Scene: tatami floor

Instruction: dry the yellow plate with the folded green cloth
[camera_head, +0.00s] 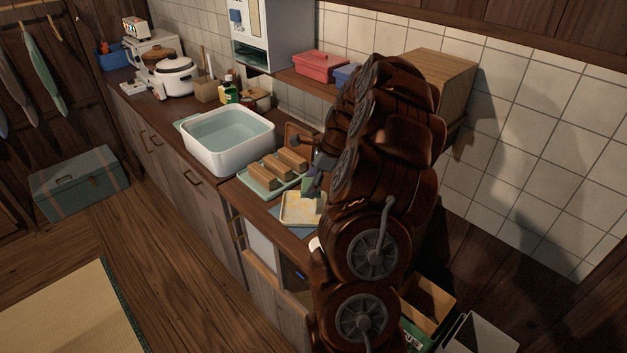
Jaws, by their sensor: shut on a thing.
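The yellow plate (296,209), squarish with a pale rim, lies on the counter near its front edge, partly hidden on the right by my arm. My gripper (313,189) is just above the plate's back right side, largely covered by my own arm. It is shut on the folded green cloth (307,185), of which only a small green piece shows. The cloth is at or just over the plate's back edge; I cannot tell whether it touches the plate.
A blue mat (285,225) shows beside the plate. A green tray (251,184) with wooden blocks (276,172) lies just left of it. A white basin of water (228,155) stands further left. A shelf with a red box (320,66) hangs behind.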

